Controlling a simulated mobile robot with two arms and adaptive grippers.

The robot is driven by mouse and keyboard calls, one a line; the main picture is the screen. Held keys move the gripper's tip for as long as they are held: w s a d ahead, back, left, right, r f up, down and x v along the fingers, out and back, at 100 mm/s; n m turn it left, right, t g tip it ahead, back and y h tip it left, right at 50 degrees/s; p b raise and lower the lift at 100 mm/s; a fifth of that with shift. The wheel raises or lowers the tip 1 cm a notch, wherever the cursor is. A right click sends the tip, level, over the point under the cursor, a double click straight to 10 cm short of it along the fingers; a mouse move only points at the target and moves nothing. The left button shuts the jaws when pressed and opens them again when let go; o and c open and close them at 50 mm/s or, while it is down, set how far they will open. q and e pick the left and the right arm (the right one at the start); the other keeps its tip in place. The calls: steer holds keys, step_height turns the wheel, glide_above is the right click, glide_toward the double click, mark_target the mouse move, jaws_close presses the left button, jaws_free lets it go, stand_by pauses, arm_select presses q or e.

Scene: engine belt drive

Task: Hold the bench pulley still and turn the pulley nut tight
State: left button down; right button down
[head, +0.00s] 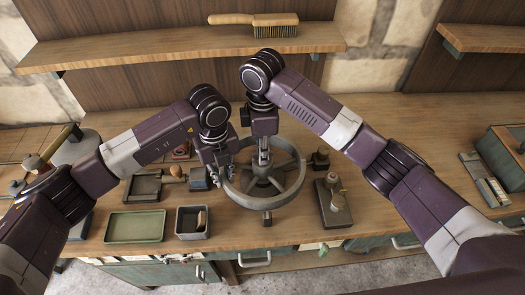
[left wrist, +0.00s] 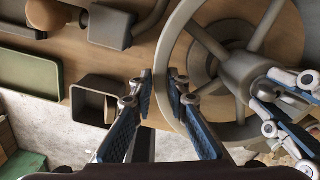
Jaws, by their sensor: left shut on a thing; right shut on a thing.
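The bench pulley (head: 298,178) is a grey spoked wheel lying flat on a stand on the bench; its hub and spokes also show in the left wrist view (left wrist: 238,72). My left gripper (head: 222,172) is at the pulley's left rim, shut on it. In the left wrist view its fingertips (left wrist: 162,78) stand on either side of the rim. My right gripper (head: 264,157) points down over the hub at the wheel's middle, shut on the pulley nut. Its fingers show at the right edge of the left wrist view (left wrist: 285,100). The nut is hidden by these fingers.
A green tray (head: 136,226) and a small grey bin (head: 192,222) stand left of the pulley. A grey block with a knob (head: 332,202) stands right of it. A brush (head: 256,20) lies on the shelf above.

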arm_select(q)
steer(key=shift+d+r, duration=0.1)
steer(key=shift+d, duration=0.25)
arm_select(e)
steer(key=shift+a+r+m, duration=0.2)
steer(key=shift+a+m, duration=0.05)
steer(key=shift+m, duration=0.15)
arm_select(q)
steer(key=shift+a, duration=0.15)
arm_select(e)
steer(key=c, duration=1.8)
jaws_free()
steer(key=shift+f, duration=0.1)
steer(key=shift+d, duration=0.1)
step_height(320, 180, up, 12)
steer(key=r, duration=1.2)
steer(key=shift+a, duration=0.2)
